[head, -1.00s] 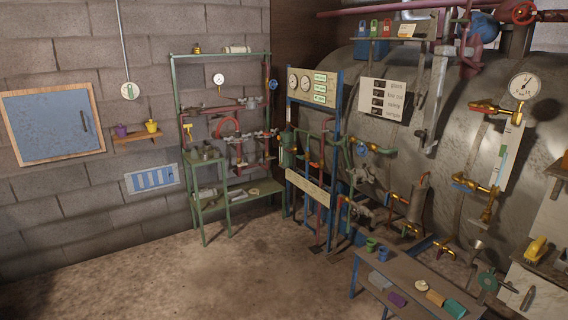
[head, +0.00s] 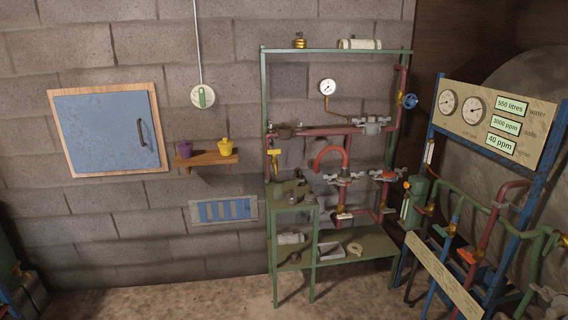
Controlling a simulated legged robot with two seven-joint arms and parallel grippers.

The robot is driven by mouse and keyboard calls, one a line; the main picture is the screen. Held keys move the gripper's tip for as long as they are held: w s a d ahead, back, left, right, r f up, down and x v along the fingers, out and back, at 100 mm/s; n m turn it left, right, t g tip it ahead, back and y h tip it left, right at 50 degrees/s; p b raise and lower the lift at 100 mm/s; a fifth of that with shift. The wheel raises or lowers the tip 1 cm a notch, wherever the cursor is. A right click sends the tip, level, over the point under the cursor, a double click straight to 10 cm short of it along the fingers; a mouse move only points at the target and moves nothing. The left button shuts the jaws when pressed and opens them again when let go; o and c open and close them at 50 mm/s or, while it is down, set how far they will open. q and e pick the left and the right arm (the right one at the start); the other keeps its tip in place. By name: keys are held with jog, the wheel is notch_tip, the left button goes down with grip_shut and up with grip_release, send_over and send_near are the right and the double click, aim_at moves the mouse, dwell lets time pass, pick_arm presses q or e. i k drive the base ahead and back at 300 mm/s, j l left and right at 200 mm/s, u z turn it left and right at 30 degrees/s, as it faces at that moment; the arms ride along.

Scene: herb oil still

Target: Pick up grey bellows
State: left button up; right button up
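I cannot make out for certain which thing is the grey bellows. A pale grey, roughly cylindrical piece (head: 290,238) lies on the lower shelf of the green rack (head: 266,110), at its left. Several small dark grey pieces (head: 289,192) sit on the rack's small raised green top, too small to tell apart. A whitish cylinder (head: 360,44) lies on the rack's top shelf. Neither of my grippers is in view.
A white open tray (head: 331,250) and a small ring (head: 355,248) are on the lower shelf. Red pipes with grey clamps (head: 372,125) cross the rack. A blue-framed gauge board (head: 495,120) with pipes stands at right. Bare floor (head: 180,300) shows in front of the wall.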

aim_at(310, 198)
jog(key=i+l+z, duration=0.1)
jog(key=i+z, duration=0.2)
jog(key=i, duration=0.4)
jog(key=i+j+z, duration=0.1)
jog(key=i+z, duration=0.15)
jog(key=i, duration=0.45)
jog(key=i+j+z, duration=0.3)
jog(key=i, duration=0.35)
jog(key=i+l+u, duration=0.2)
jog(key=i, duration=0.25)
jog(key=i+u, duration=0.15)
jog(key=i, duration=0.25)
jog(key=i+l+u, duration=0.2)
jog(key=i, duration=0.2)
jog(key=i+l+u, duration=0.15)
jog(key=i+l, duration=0.15)
jog(key=i, duration=0.1)
